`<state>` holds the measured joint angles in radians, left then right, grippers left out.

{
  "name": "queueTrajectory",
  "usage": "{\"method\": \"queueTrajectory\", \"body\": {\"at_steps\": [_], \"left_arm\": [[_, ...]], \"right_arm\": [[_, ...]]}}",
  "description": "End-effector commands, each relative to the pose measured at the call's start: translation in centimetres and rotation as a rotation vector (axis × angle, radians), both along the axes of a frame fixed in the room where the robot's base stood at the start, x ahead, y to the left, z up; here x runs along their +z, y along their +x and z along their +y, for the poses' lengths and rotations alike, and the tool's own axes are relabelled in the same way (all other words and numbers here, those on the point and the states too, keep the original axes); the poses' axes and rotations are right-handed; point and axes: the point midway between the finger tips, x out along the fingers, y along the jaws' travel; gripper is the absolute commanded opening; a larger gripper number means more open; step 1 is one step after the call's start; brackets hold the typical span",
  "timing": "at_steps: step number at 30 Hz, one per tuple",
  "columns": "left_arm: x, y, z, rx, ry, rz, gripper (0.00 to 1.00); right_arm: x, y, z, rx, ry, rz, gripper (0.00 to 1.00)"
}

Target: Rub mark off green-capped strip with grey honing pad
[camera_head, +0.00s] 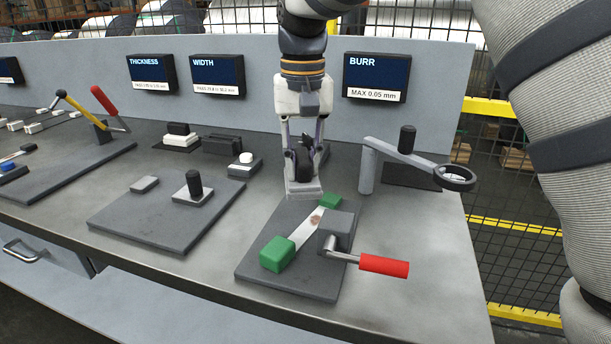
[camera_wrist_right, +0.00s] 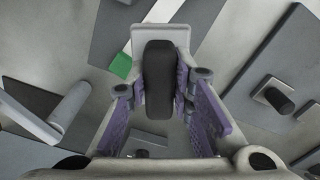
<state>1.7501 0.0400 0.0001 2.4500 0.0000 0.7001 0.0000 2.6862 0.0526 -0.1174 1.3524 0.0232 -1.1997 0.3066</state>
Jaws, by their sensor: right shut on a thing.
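The green-capped strip (camera_head: 302,235) lies on a dark fixture plate, with a green cap (camera_head: 277,254) at its near end and another (camera_head: 330,201) at its far end. A brown mark (camera_head: 315,219) shows on the strip towards the far cap. My right gripper (camera_head: 304,160) is shut on the dark handle of the grey honing pad (camera_head: 304,189), just behind the plate's far edge. In the right wrist view the handle (camera_wrist_right: 159,80) stands between the fingers, and a green cap (camera_wrist_right: 121,65) shows beside the pad. The pad's underside is hidden. My left gripper is not in view.
A clamp with a red handle (camera_head: 384,266) stands at the strip's right side on the fixture plate (camera_head: 253,269). A gauge arm with a round ring (camera_head: 454,178) stands to the right. Another plate (camera_head: 151,224) with a black-knobbed block lies to the left.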

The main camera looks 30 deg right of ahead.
Motion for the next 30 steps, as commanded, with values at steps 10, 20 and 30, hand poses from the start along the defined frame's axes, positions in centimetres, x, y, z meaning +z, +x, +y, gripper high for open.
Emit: {"method": "queueTrajectory", "body": {"at_steps": [10, 20, 30], "left_arm": [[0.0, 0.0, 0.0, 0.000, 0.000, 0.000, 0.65], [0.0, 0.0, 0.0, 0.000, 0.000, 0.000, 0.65], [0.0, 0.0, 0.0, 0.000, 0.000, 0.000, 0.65]], "right_arm": [[1.6, 0.0, 0.0, 0.000, 0.000, 0.001, 0.00], [3.9, 0.1, 0.0, 0.000, -0.001, -0.002, 0.00], [4.6, 0.0, 0.0, 0.000, 0.000, 0.001, 0.00]]}}
